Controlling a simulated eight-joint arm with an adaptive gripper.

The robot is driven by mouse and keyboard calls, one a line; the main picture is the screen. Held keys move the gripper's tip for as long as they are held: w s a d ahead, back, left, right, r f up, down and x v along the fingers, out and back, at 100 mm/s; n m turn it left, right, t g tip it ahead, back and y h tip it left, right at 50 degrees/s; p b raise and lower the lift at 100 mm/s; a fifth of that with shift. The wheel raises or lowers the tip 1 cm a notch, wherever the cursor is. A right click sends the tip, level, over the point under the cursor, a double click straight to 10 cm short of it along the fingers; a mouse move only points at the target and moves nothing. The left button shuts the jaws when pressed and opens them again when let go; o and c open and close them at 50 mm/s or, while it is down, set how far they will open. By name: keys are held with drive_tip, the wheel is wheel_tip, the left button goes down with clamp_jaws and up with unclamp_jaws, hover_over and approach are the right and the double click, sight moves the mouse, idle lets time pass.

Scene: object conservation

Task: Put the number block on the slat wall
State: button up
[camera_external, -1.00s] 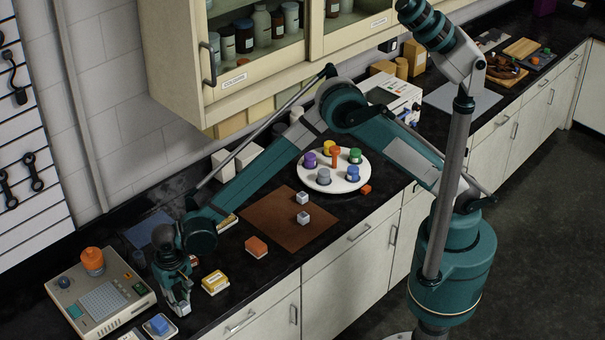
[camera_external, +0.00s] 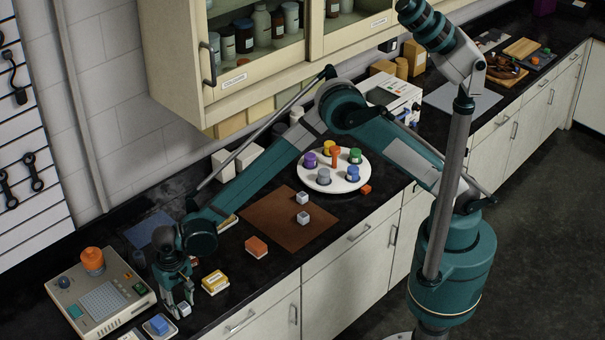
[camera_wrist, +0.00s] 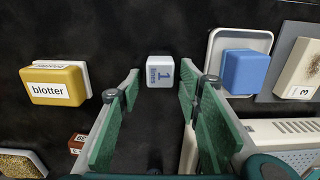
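The number block (camera_wrist: 160,69), a small white cube with a blue 1 and small lettering, lies on the dark counter in the wrist view. It also shows in the external view (camera_external: 184,308), low at my fingertips. My gripper (camera_wrist: 158,84) is open, with one green-padded finger on each side and the block between or just beyond the tips. I see no clear contact. My gripper (camera_external: 179,306) points down at the counter's front left in the external view. The slat wall (camera_external: 30,220) is white with dark slots at the far left; dark tools hang on it.
A yellow blotter box (camera_wrist: 57,83) lies left of the block. A blue block (camera_wrist: 244,71) sits in a white tray (camera_wrist: 213,47) to its right. A beige keypad device (camera_external: 100,300) stands left of my gripper. An orange block (camera_external: 257,246) and brown mat (camera_external: 285,220) lie to the right.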

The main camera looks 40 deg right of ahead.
drive_tip(key=shift+r, duration=0.15)
wheel_tip(320, 180, up, 12)
idle(0.6)
idle(0.6)
drive_tip(key=shift+d, duration=0.1)
